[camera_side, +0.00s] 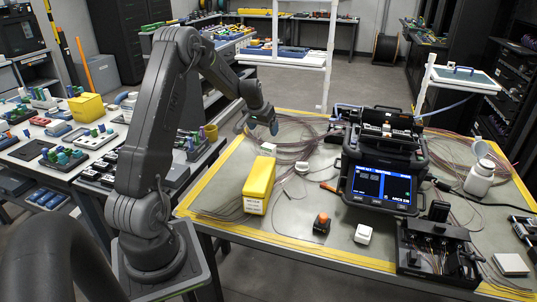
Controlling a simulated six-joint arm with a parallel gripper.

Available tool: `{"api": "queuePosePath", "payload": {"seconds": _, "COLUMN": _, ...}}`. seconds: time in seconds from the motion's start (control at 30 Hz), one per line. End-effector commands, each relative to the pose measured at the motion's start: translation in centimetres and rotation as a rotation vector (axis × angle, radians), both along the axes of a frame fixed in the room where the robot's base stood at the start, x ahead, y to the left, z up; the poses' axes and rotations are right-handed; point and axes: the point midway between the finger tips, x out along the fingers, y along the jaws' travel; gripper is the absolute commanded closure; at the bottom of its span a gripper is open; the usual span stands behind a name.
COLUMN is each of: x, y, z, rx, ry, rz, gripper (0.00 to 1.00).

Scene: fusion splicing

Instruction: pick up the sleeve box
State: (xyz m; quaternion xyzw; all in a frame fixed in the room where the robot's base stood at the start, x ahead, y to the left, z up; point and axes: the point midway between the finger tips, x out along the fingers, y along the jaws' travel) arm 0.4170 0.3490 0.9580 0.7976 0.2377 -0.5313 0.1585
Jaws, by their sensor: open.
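A yellow box (259,184) with a white label on its front end lies on the work table; it looks like the sleeve box. My gripper (260,125) is open and empty, pointing down above the table. In the picture it is above and behind the far end of the yellow box, apart from it. The exact height of the gripper over the table is hard to tell from this single view.
A fusion splicer (383,170) with a lit blue screen stands right of the box. A small orange-topped item (321,223), a white block (363,234) and a black tool rack (436,248) sit near the front. Loose fiber cables (308,133) lie behind. Another yellow box (86,107) is on the left bench.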

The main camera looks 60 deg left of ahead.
Motion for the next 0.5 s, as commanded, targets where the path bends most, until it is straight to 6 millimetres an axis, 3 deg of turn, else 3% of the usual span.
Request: {"api": "queuePosePath", "payload": {"seconds": 0.5, "x": 2.1, "y": 2.4, "z": -7.7, "rx": -0.002, "ry": 0.003, "rz": 0.011, "gripper": 0.17}}
